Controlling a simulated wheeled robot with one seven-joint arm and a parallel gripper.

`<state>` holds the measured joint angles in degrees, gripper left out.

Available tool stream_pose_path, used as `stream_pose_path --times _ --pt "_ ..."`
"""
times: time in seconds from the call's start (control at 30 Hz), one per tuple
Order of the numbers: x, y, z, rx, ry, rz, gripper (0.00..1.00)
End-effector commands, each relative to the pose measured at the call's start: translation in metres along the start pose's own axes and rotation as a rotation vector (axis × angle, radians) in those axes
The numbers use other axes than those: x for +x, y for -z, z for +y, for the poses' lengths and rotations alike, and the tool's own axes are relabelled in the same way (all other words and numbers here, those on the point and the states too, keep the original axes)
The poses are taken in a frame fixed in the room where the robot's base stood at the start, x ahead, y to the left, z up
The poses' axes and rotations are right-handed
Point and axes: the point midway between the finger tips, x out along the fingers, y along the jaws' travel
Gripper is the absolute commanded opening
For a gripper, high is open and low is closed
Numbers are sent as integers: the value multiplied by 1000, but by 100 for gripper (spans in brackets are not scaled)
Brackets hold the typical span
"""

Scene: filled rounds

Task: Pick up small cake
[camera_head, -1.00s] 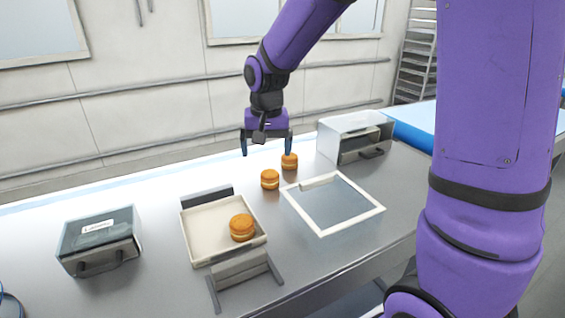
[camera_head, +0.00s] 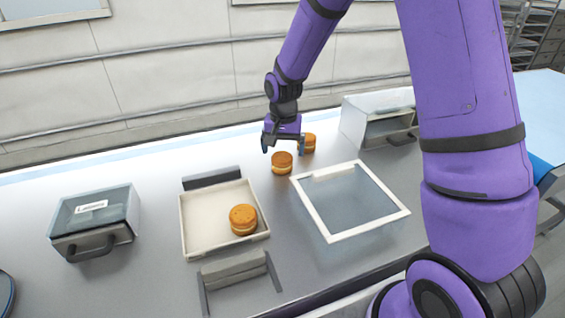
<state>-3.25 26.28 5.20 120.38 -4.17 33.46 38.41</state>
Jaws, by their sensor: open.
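Three small orange-brown filled cakes are in view. One cake (camera_head: 282,163) stands on the metal table behind the glass-topped frame. Another cake (camera_head: 309,143) stands just behind it to the right, partly hidden by my gripper. The third cake (camera_head: 243,220) lies in the shallow cream tray (camera_head: 196,232). My gripper (camera_head: 283,150) is open and empty, fingers pointing down. It hangs above and around the two cakes on the table, with its right finger in front of the rear cake. I cannot tell whether it touches either cake.
A labelled box with a handle (camera_head: 93,222) stands at the left. A clear white-framed case (camera_head: 350,200) lies right of the tray. A glass-fronted box (camera_head: 380,122) stands at the back right. A grey bracket (camera_head: 236,270) lies before the tray. The table between box and tray is clear.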

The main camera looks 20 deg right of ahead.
Motion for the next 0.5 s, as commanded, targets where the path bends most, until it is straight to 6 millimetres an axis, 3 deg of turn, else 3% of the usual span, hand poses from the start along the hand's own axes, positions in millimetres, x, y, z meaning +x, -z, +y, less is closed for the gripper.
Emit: stream_pose_path --times 0.3,0.5 --pt "40 -4 -2 -1 -2 -3 95" --pt "51 -4 -2 -1 -1 -1 95"
